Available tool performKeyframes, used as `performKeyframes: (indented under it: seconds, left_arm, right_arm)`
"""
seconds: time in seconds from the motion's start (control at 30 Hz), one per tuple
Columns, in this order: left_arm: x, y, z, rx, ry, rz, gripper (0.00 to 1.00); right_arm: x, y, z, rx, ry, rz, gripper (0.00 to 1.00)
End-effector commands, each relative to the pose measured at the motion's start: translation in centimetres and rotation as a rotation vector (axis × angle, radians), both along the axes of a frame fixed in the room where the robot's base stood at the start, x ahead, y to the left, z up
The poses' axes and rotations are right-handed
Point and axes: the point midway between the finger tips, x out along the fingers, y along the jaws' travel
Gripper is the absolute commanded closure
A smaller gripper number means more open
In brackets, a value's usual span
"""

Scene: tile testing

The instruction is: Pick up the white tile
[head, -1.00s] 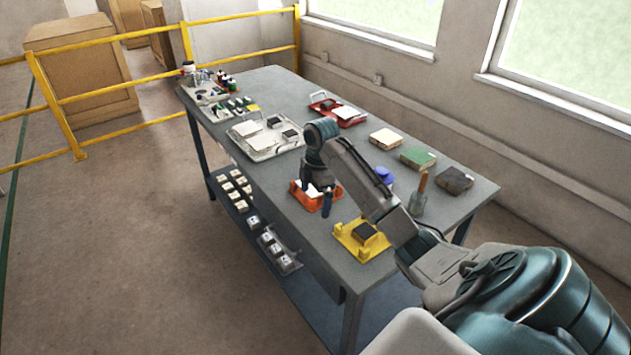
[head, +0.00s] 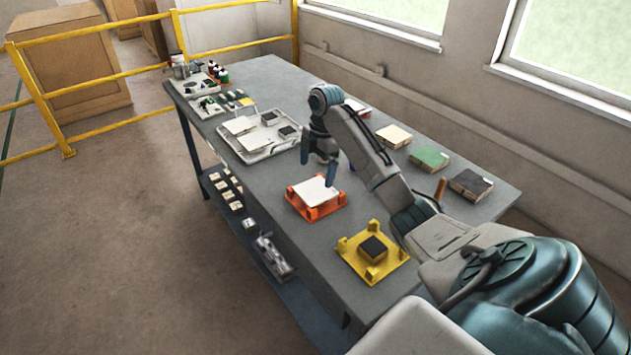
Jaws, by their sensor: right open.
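A white tile (head: 314,192) lies flat in an orange fixture (head: 320,212) on the grey table. More white tiles lie in a pale tray (head: 258,153) further back, one at its left (head: 238,126) and one behind (head: 261,108), with a dark tile (head: 288,132) at its right. My right gripper (head: 318,170) points down, open and empty, just above and behind the tile in the orange fixture. Its fingers appear apart from that tile, though the exact height is hard to tell. My left gripper is out of view.
A yellow fixture (head: 393,265) holding a dark block stands in front. Cream (head: 393,136), green (head: 429,157) and dark (head: 470,184) blocks line the far right edge. My right arm partly hides a red tray. Small bottles and parts crowd the far left end.

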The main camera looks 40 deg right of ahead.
Motion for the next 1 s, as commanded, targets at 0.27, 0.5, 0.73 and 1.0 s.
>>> performKeyframes:
  seconds: [0.27, 0.5, 0.73, 1.0]
  left_arm:
    - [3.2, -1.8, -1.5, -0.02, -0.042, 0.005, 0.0]
    - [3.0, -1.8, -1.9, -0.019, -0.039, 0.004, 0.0]
    - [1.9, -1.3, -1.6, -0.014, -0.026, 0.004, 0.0]
    - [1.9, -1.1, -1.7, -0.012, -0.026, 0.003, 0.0]
  right_arm:
    - [-0.1, 0.0, -1.6, -0.001, -0.001, -0.001, 0.0]
    - [-0.4, 0.0, -4.4, 0.001, 0.003, -0.002, 0.0]
    - [-0.3, 0.1, -6.0, -0.002, -0.001, -0.001, 0.0]
    - [-0.3, 0.1, -6.0, -0.002, -0.001, -0.001, 0.31]
